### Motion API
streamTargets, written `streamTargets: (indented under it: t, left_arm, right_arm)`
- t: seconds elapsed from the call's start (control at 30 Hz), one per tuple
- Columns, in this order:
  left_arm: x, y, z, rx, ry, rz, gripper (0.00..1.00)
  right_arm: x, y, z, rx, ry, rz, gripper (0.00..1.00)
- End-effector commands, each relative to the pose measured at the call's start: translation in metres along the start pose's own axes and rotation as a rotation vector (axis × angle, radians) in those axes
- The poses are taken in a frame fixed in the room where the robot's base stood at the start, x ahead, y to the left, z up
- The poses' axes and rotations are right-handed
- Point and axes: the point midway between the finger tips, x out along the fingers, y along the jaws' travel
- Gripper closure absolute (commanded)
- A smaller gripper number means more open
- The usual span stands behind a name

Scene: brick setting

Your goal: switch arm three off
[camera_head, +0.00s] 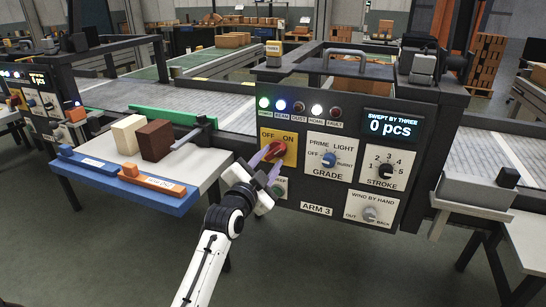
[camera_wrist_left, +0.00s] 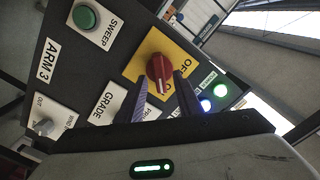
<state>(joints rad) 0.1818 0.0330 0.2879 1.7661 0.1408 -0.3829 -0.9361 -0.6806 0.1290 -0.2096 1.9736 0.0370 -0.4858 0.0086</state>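The red rotary knob (camera_head: 273,150) sits on a yellow OFF/ON plate (camera_head: 290,148) on the panel marked ARM 3. In the left wrist view the knob (camera_wrist_left: 159,67) shows a white mark pointing down the picture, toward the ON side. My left gripper (camera_head: 268,163) is at the knob, its fingers apart. In the left wrist view its fingertips (camera_wrist_left: 160,88) stand on either side of the knob's near part; I cannot tell whether they touch it. My right gripper is not in view.
The panel also carries a GRADE knob (camera_head: 329,159), a STROKE knob (camera_head: 386,170), a hand-wind knob (camera_head: 370,214) and a green SWEEP button (camera_wrist_left: 84,17). Green, blue and white lamps are lit. A display (camera_head: 392,126) reads 0 pcs. A blue-edged table (camera_head: 122,190) with bricks stands left.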

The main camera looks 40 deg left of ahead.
Motion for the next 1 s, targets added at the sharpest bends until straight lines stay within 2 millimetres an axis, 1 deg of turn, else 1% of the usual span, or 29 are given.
streamTargets:
  t: [0.03,0.1,0.2,0.3,0.53,0.67,0.7,0.73,1.0]
  left_arm:
    - [0.008,-0.001,0.0,-0.001,0.001,-0.001,0.67]
    - [0.016,0.0,0.0,0.0,0.001,-0.001,0.67]
    - [0.023,0.0,0.0,0.0,0.0,-0.001,0.67]
    - [0.026,0.0,0.0,0.0,0.0,-0.001,0.67]
    - [0.026,0.0,0.0,0.0,0.0,0.0,0.67]
    - [0.026,0.0,0.0,0.0,0.0,0.0,0.89]
    - [0.026,0.0,0.0,0.0,0.0,0.0,0.96]
    - [0.026,0.0,0.0,0.0,0.0,0.0,1.0]
    - [0.026,0.0,0.0,-0.014,0.0,0.0,1.0]
  right_arm:
    - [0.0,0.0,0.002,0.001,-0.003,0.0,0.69]
    - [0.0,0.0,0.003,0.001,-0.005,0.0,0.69]
    - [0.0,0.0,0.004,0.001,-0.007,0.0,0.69]
    - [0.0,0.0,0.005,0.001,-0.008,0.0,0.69]
    - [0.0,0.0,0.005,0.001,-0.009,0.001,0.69]
    - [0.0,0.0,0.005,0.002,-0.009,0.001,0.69]
    - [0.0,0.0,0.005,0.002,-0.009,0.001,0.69]
    - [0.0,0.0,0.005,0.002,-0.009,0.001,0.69]
    - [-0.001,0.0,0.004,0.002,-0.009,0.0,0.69]
